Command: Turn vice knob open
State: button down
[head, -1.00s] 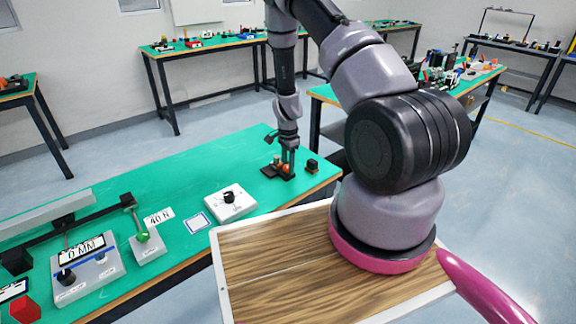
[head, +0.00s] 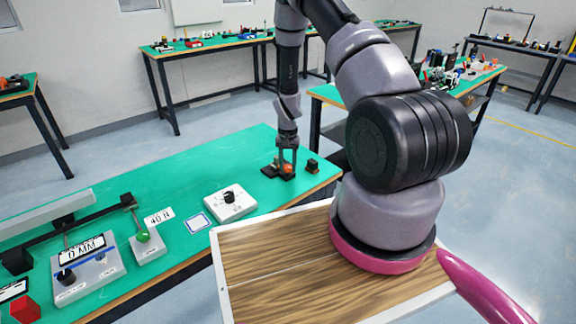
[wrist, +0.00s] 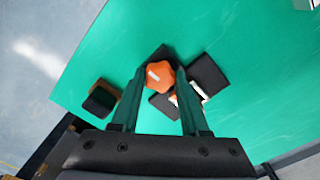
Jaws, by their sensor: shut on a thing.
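The vice knob is an orange, lobed knob with a pale mark on top (wrist: 160,75); it also shows small in the head view (head: 288,168). It sits on the small black vice (wrist: 207,74), which stands near the far right end of the green table. My gripper (wrist: 158,78) points down over the vice, its two fingers on either side of the knob and shut on it. In the head view my gripper (head: 287,165) hides part of the vice. How far the vice jaws stand apart cannot be told.
A small black block (head: 312,166) stands right of the vice, close to the table edge. A white box with a black knob (head: 231,204) is to the left. A gauge device with a "0 MM" display (head: 86,262) is at the near left. Green table (head: 170,190) between is mostly clear.

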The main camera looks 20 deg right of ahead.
aim_at(288, 166)
jog(key=n, duration=0.4)
jog(key=shift+n, duration=2.1)
jog(key=shift+c, duration=2)
grip_release()
notch_tip(288, 166, up, 11)
jog(key=shift+f, duration=0.1)
